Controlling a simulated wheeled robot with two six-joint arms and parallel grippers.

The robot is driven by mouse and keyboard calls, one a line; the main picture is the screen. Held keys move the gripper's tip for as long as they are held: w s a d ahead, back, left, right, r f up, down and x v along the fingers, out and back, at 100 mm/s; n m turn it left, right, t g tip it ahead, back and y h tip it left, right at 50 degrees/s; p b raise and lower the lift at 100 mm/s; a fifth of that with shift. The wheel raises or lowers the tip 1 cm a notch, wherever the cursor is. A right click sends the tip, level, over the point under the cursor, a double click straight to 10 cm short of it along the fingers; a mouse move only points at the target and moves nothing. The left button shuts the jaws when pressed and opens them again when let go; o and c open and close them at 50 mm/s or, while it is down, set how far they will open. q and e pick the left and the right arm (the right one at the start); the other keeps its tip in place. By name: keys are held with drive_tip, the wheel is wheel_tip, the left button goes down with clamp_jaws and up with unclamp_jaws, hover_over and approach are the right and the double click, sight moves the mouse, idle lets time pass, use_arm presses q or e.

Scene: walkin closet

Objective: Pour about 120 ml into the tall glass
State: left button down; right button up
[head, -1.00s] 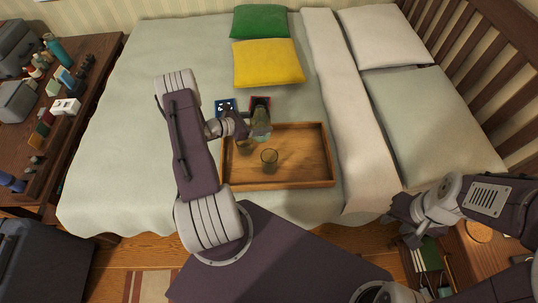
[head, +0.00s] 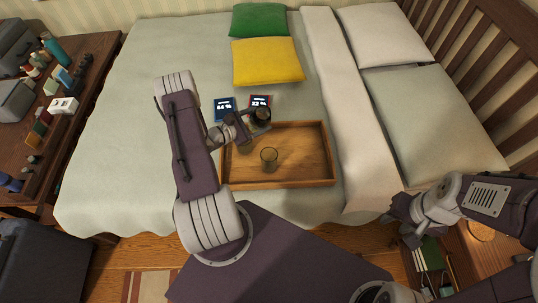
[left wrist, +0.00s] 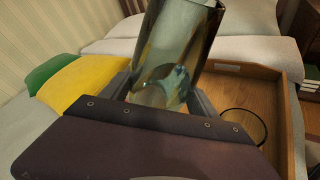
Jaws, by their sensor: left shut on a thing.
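My left gripper (head: 246,124) is shut on a clear glass vessel (head: 263,116) and holds it above the back left part of the tray. The vessel fills the upper middle of the left wrist view (left wrist: 178,45); a bluish patch shows low in it, but I cannot tell the liquid level. A clear glass (head: 269,160) stands on the wooden tray (head: 290,184), nearer to me than the held vessel and apart from it. Its round rim shows in the left wrist view (left wrist: 262,121). My right gripper (head: 411,236) is at the lower right, far from the tray; its fingers are unclear.
The tray lies on the bed (head: 120,150). A blue-framed display (head: 224,107) and a red-framed one (head: 260,100) lie behind it. A yellow pillow (head: 267,62) and a green pillow (head: 260,20) are further back. The tray's right half is clear.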

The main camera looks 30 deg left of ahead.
sight(266, 116)
use_arm(q)
drive_tip(key=shift+s+d+f+m+t+b, duration=0.2)
drive_tip(key=shift+f+m+t+b, duration=0.15)
drive_tip(key=shift+m+b, duration=0.3)
drive_tip(key=f+m+b, duration=0.1)
drive_tip(key=b, duration=0.1)
drive_tip(key=f+m+t+b, duration=0.1)
drive_tip(key=f+b, duration=0.1)
drive_tip(key=f+m+b, duration=0.1)
drive_tip(key=b, duration=0.1)
drive_tip(key=shift+w+a+f+t+b, duration=0.15)
drive_tip(key=shift+w+a+t+b, duration=0.15)
drive_tip(key=shift+w+a+t, duration=0.1)
drive_tip(key=shift+w+a+r+m+t, duration=0.1)
drive_tip(key=shift+r+m+t, duration=0.1)
drive_tip(key=shift+r+m, duration=0.25)
drive_tip(key=shift+w+a+r+m+t, duration=0.1)
drive_tip(key=shift+r+m+t, duration=0.1)
drive_tip(key=shift+r, duration=0.35)
drive_tip(key=shift+m, duration=0.3)
drive_tip(key=shift+a+m+t+b, duration=0.1)
drive_tip(key=shift+m+t+b, duration=0.15)
drive_tip(key=shift+m+b, duration=0.45)
drive_tip(key=shift+r, duration=0.4)
drive_tip(key=shift+r+m+h, duration=0.1)
drive_tip(key=shift+m+h, duration=0.2)
drive_tip(key=shift+s+r+m+t, duration=0.15)
drive_tip(key=shift+r+m+t, duration=0.1)
drive_tip(key=shift+m+t, duration=0.05)
